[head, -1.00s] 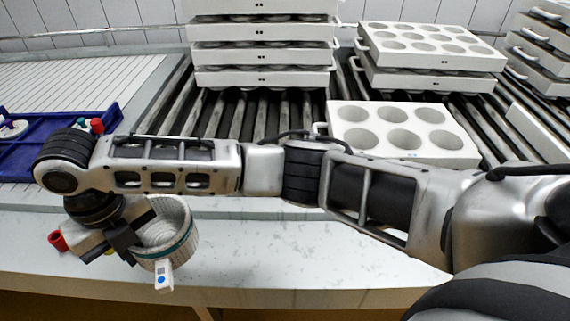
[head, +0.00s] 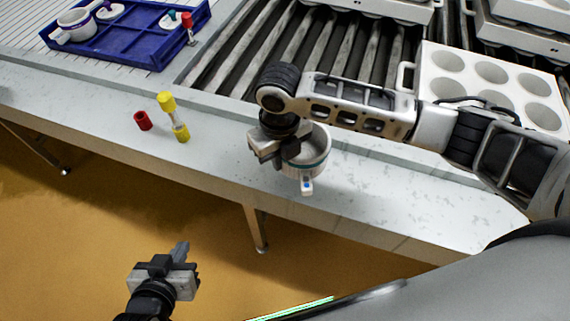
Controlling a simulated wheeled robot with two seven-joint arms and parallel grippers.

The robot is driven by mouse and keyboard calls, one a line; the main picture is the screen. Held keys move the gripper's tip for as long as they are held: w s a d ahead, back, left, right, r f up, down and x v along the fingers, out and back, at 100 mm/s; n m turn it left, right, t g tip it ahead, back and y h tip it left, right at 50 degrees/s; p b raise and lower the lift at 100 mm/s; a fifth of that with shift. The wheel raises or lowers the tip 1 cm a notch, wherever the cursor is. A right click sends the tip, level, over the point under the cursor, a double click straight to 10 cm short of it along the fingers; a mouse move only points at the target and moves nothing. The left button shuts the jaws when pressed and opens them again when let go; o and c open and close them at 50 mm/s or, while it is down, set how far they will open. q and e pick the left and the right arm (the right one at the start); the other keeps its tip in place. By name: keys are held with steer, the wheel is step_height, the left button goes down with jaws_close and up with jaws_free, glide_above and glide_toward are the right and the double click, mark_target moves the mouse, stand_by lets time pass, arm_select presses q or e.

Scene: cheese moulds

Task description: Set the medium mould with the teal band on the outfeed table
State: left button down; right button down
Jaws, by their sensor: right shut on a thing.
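The white mould with the teal band (head: 318,165) is a round cup with a white tab bearing a blue mark at its front. My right gripper (head: 284,154) is shut on its left wall, and my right arm hides part of its far rim. The mould is upright over the pale front bench (head: 385,205); I cannot tell whether it touches. My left gripper (head: 181,252) is empty, low in front of the bench over the floor; its finger gap is unclear. No surface is marked as the outfeed table; a ribbed pale surface (head: 24,28) lies at upper left.
Rollers (head: 300,50) and a white block mould (head: 490,85) lie behind. The bench's left end is clear.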

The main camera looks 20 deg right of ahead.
steer(key=shift+d+f, duration=0.25)
steer(key=f, duration=0.3)
steer(key=shift+s+d+f, duration=0.1)
steer(key=shift+d+f, duration=0.1)
arm_select(q)
steer(key=shift+w+r, duration=0.2)
steer(key=shift+w, duration=0.2)
arm_select(e)
steer(key=shift+f, duration=0.15)
steer(key=c, duration=1.6)
jaws_free()
arm_select(q)
steer(key=shift+s+f, duration=0.1)
steer(key=shift+s, duration=0.05)
arm_select(e)
steer(key=shift+o, duration=0.2)
